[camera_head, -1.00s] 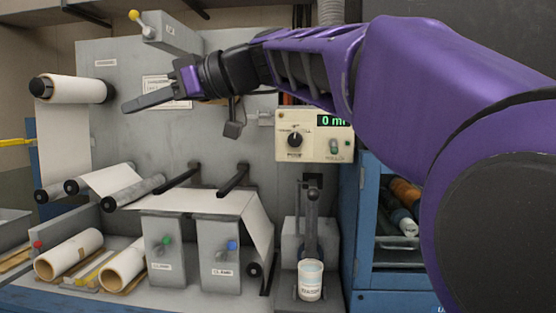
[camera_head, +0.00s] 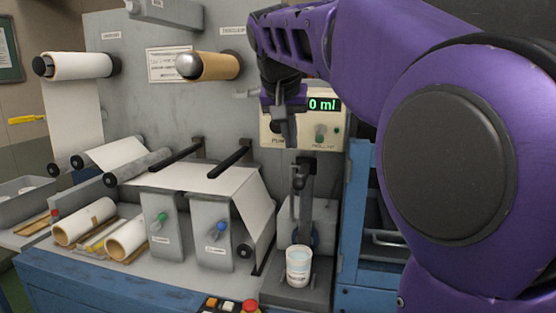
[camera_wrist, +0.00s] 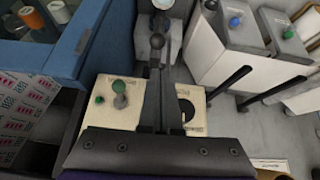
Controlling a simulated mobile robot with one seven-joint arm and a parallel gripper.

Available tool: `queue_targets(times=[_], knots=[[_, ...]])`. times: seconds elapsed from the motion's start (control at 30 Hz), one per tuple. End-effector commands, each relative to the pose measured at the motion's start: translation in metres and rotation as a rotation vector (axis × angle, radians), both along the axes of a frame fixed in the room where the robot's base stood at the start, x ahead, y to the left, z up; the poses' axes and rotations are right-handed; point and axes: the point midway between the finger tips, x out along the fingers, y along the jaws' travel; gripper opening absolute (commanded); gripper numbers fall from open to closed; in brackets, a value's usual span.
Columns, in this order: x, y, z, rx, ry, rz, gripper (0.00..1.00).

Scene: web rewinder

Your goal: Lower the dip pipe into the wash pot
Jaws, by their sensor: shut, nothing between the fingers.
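The wash pot (camera_head: 299,266), a small white labelled cup, stands on a dark base at the lower right of the machine. The dip pipe (camera_head: 303,187) is a dark upright assembly above and behind the pot. Its lower end near the pot is hard to make out. In the wrist view the pot (camera_wrist: 163,4) is cut off by the top edge. My gripper (camera_head: 288,143) points down in front of the control panel, above the dip pipe. In the wrist view my gripper (camera_wrist: 156,75) is shut and empty, and its fingers hide part of the pipe.
The control panel (camera_head: 320,132) with a knob and "0 ml" display is right behind my gripper. Two clamp boxes (camera_head: 210,240) and the paper web lie to the left. A blue cabinet (camera_head: 365,215) stands close on the right.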

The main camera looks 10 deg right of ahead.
Motion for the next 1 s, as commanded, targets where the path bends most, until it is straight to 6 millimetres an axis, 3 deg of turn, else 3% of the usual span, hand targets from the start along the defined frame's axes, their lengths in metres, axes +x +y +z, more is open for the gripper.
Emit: queue_targets(times=[0.47,1.0], knots=[[0.002,-0.006,-0.001,-0.007,-0.008,-0.031,0.0],[0.044,-0.025,-0.071,-0.006,-0.006,-0.029,0.0]])
